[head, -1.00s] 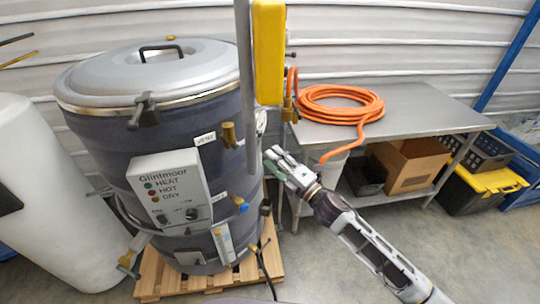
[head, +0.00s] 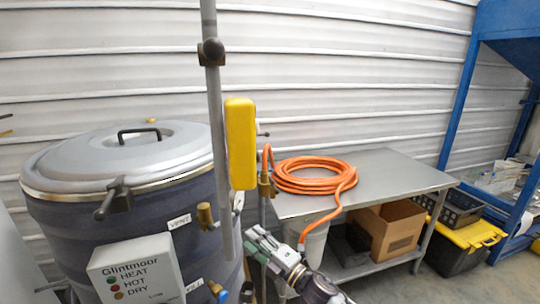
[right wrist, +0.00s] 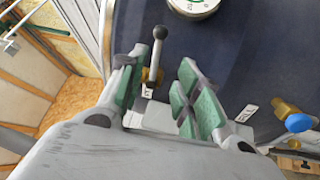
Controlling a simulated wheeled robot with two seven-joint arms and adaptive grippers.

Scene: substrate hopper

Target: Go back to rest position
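My right gripper (head: 262,243) is beside the right side of the dark blue hopper (head: 70,235), in front of the steel table. In the right wrist view its green-padded fingers (right wrist: 160,88) are spread apart with nothing held between them. A grey lever with a ball end and brass base (right wrist: 155,60) shows beyond the fingers, on or near the hopper wall (right wrist: 240,55). A label and a brass fitting with a blue knob (right wrist: 298,122) are at the right there. My left gripper is in neither current view.
A grey upright pole (head: 217,120) with a yellow box (head: 240,145) stands near the gripper. The steel table (head: 385,175) carries an orange hose coil (head: 312,175). A cardboard box (head: 390,230), a yellow-lidded bin (head: 470,236) and a blue rack (head: 458,110) are at right.

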